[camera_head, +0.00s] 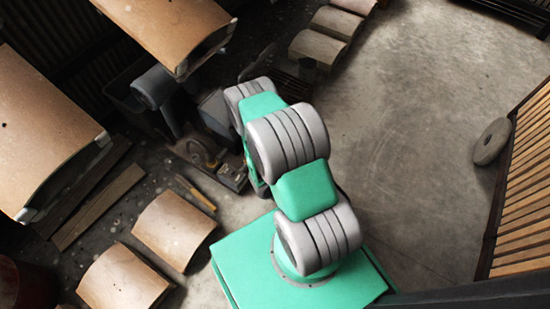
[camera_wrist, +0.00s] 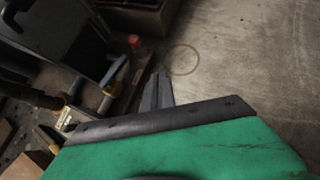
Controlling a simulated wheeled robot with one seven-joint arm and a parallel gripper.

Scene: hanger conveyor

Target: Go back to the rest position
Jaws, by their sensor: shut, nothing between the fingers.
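My gripper (camera_wrist: 157,90) shows in the wrist view as dark fingers just past the dark edge strip of my green wrist body. The fingers are together and hold nothing. Floor and dark clutter lie beyond them, and no thing is seen touching them. In the head view my green and grey arm rises from its green base at the lower middle. My gripper cannot be made out there among the arm links and the dark clutter.
Brown curved panels (camera_head: 45,130) stand large at the left, and smaller ones (camera_head: 172,230) lie low. A slatted wooden structure (camera_head: 525,190) and a round grey disc (camera_head: 491,141) are at the right. The concrete floor (camera_head: 420,130) between is clear.

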